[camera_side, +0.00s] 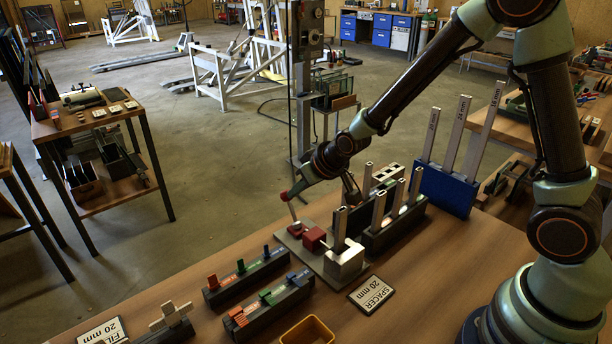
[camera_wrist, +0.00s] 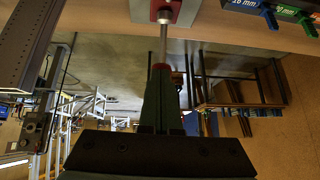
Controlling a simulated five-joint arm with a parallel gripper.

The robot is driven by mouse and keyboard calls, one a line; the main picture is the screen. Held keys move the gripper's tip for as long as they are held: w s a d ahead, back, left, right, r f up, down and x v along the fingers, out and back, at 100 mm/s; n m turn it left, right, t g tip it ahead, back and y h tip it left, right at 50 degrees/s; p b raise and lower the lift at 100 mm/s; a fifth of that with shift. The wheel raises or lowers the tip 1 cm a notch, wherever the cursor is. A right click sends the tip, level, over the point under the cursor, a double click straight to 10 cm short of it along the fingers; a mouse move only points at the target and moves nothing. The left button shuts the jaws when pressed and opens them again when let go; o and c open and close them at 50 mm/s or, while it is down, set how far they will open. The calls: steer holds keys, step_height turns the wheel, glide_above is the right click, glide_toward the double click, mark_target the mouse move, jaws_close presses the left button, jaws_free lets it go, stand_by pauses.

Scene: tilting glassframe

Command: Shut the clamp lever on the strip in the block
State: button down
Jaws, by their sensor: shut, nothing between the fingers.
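The steel block (camera_side: 345,262) stands on a grey plate at the middle of the table, with an upright metal strip (camera_side: 340,226) in it. The red clamp (camera_side: 313,238) sits just left of the block; its red body also shows at the top of the wrist view (camera_wrist: 165,10). The clamp lever (camera_side: 293,212) is a thin metal rod standing up, leaning slightly left, with a red end. In the wrist view the lever (camera_wrist: 164,45) runs to my gripper's tips. My gripper (camera_side: 291,190) is shut and empty at the lever's red end; contact is unclear.
A dark rack (camera_side: 385,238) with several upright strips stands close right of the clamp. A blue holder (camera_side: 446,190) with tall strips is behind it. Dark racks with coloured pieces (camera_side: 245,278) lie front left. A yellow bin (camera_side: 308,331) and spacer sign (camera_side: 372,295) are in front.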

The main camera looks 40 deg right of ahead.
steer(key=shift+w, duration=0.4)
